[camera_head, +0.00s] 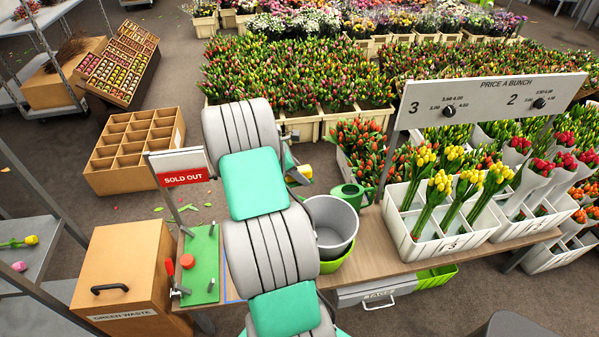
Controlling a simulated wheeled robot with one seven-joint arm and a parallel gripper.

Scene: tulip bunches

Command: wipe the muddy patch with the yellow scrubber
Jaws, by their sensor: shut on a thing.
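My gripper (297,175) shows only in part, past the right side of my arm, above the back edge of the wooden bench (385,243). It is shut on the yellow scrubber (305,170), of which a small yellow piece shows. My large grey and teal arm covers the middle of the view and hides much of the gripper and the bench's left part. I see no muddy patch; a blue line (228,287) shows on the bench beside the arm.
A grey bucket (331,226) in a green tub and a green watering can (352,195) stand right of my arm. White crates of tulips (440,246) fill the bench's right. A green board (203,262) with a red-knobbed clamp and a SOLD OUT sign (184,177) are left.

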